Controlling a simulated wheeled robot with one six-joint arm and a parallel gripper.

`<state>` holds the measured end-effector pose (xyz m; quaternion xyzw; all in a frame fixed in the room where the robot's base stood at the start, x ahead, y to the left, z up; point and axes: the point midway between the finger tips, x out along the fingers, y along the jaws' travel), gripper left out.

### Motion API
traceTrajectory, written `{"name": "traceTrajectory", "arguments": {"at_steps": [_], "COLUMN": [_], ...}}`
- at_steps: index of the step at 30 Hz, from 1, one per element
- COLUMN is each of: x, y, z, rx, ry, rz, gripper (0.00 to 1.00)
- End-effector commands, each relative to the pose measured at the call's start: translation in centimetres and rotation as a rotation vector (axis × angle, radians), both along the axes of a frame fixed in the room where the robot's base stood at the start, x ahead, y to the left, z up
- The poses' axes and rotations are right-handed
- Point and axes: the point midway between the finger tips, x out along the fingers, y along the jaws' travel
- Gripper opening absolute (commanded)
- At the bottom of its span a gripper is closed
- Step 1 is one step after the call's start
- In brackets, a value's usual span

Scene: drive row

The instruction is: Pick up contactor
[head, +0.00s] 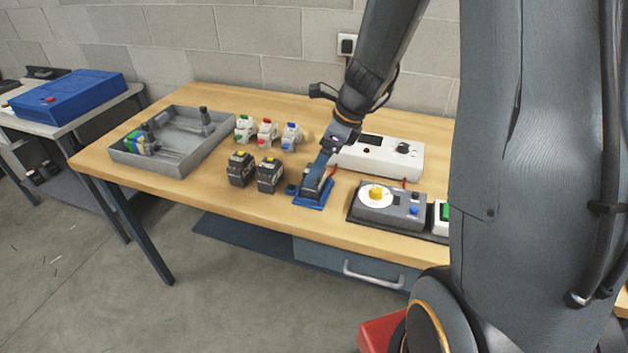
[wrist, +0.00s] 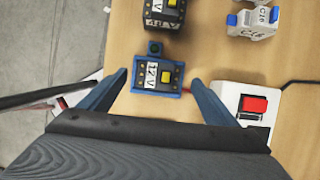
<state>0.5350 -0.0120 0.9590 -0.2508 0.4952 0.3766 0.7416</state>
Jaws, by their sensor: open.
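I take the contactors to be the dark boxes with a yellow button. One dark box (wrist: 161,77) with a white label sits in a blue holder (head: 310,204) near the table's front edge. Two similar dark boxes (head: 241,168) and (head: 270,174) stand to its left; one also shows at the top of the wrist view (wrist: 163,14). My gripper (wrist: 159,80) is open, its blue fingers on either side of the holder and box in the picture. It also shows in the head view (head: 320,172). I cannot tell whether the fingers touch the box.
Several white breakers (head: 267,132) with coloured tops stand behind the dark boxes. A grey tray (head: 217,142) is at the left. A white device (head: 372,160) and a grey unit with a yellow knob (head: 400,208) stand to the right. Bare wood (head: 200,208) lies front left.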

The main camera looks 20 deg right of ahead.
Motion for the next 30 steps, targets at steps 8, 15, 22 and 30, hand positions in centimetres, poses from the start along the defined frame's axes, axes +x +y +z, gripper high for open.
{"name": "traceTrajectory", "arguments": {"at_steps": [8, 15, 22, 30], "x": [0.5, 0.8, 0.8, 0.8], "y": [1.1, 1.3, 1.3, 1.3], "z": [-3.4, -4.3, -4.3, -4.3], "rx": [0.0, -0.001, -0.001, -0.002], "ry": [0.003, 0.0, 0.0, -0.001], "rz": [0.003, 0.003, 0.003, 0.004], "gripper": [0.83, 0.83, 0.68, 0.28]}}
